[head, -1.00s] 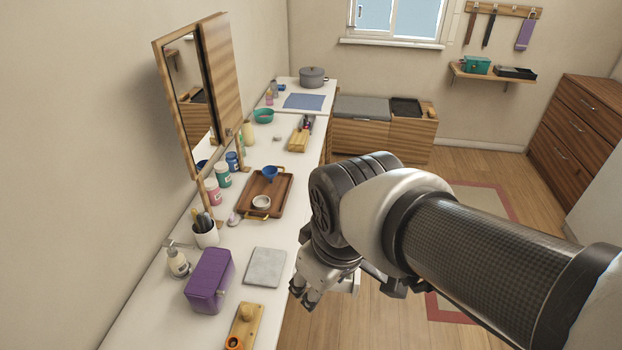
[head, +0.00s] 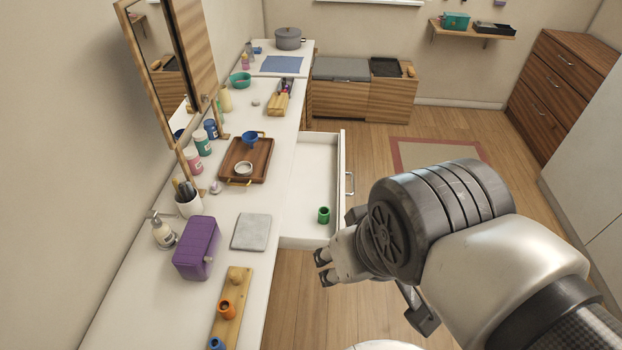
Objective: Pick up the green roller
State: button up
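The green roller (head: 323,215) stands upright inside the open white drawer (head: 318,167), near the drawer's front corner. It is a small cylinder with a dark opening on top. My gripper (head: 322,268) is just below the roller in the picture, beside the drawer's near side and apart from the roller. Its two fingertips are spread with nothing between them.
The drawer's walls and handle (head: 350,183) stand close to my gripper. On the counter are a wooden tray (head: 233,167), a grey slab (head: 251,232), a purple box (head: 197,248) and a board (head: 230,311) with an orange roller (head: 226,309). The rest of the drawer is empty.

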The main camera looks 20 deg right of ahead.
aim_at(324, 212)
jog(key=i+l+u, duration=0.4)
jog(key=i+l, duration=0.4)
jog(key=i, duration=0.1)
